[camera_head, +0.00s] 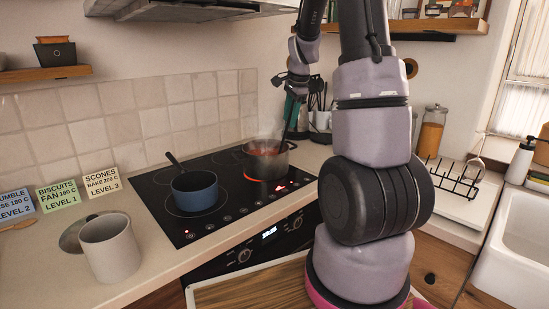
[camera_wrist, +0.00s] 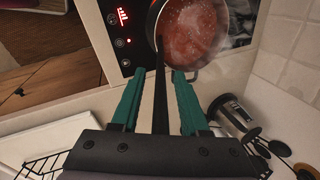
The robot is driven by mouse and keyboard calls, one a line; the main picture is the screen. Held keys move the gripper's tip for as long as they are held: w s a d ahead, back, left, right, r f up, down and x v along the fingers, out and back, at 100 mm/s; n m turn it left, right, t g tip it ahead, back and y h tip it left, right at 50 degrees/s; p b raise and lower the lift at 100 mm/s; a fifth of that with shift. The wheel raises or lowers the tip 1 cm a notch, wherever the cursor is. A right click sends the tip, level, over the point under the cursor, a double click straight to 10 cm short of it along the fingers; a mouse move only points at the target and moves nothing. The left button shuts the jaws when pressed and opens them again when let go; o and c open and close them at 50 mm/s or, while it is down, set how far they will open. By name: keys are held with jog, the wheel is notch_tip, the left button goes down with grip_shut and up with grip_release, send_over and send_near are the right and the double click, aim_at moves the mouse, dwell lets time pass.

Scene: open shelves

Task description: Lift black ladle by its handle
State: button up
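The black ladle (camera_wrist: 160,105) shows in the wrist view as a long dark handle rising from a pot of red, steaming liquid (camera_wrist: 196,28). Its bowl is hidden in the liquid. My gripper (camera_wrist: 159,73) has two teal fingers, spread apart with the handle between them. Gaps show on both sides of the handle, so the fingers are not closed on it.
A blue saucepan (camera_head: 195,191) stands on the black hob (camera_head: 158,190), left of the steaming pot. A utensil holder (camera_wrist: 230,112) with several utensils stands close by on the counter. A wire rack (camera_head: 455,180) is to the right. A white cup (camera_head: 109,249) stands at front left.

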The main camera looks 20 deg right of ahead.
grip_shut()
dwell(1.2)
